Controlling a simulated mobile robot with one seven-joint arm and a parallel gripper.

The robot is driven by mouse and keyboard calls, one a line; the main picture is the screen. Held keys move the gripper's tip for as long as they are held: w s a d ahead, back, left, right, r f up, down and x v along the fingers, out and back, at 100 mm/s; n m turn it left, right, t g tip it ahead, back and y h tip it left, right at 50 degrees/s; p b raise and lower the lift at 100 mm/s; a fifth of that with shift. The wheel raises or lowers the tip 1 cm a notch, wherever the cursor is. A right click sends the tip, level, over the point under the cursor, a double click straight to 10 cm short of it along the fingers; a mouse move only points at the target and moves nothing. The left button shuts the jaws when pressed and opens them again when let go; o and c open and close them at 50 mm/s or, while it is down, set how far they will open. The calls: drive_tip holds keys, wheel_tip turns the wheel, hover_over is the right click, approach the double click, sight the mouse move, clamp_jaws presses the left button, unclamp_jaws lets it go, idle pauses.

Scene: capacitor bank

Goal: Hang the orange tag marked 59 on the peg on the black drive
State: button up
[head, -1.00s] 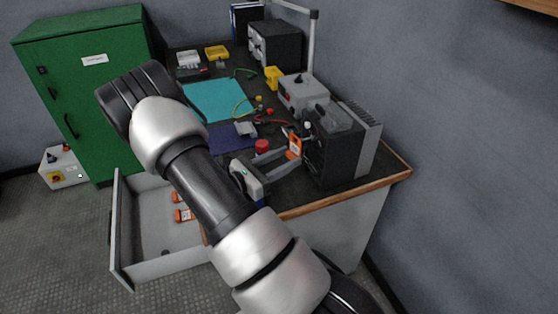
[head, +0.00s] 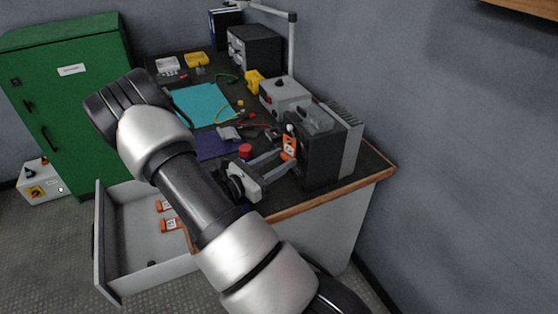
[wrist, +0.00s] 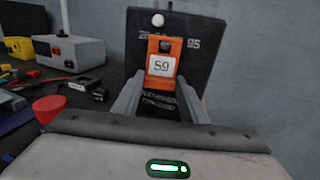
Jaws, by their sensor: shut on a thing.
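The orange tag marked 59 (wrist: 161,66) is upright between my fingertips, its white label facing the wrist camera. My gripper (wrist: 160,86) is shut on it; in the head view the tag (head: 289,148) is at the end of my gripper (head: 287,155). The black drive (wrist: 200,50) stands right behind the tag; in the head view the drive (head: 322,160) is near the table's right end. The peg shows as a white round knob (wrist: 158,19) on the drive's face, just above the tag's top edge. The tag's hole is below the knob. I cannot tell the gap in depth.
A red cap (head: 245,151) stands left of my gripper. A grey box (head: 285,97) with a red switch is behind the drive. The open drawer (head: 125,260) holds other orange tags (head: 170,224). A lamp post (head: 291,50) rises at the back.

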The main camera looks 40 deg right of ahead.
idle(0.3)
drive_tip(key=o, duration=1.1)
wheel_tip(320, 180, up, 10)
drive_tip(key=p, duration=0.3)
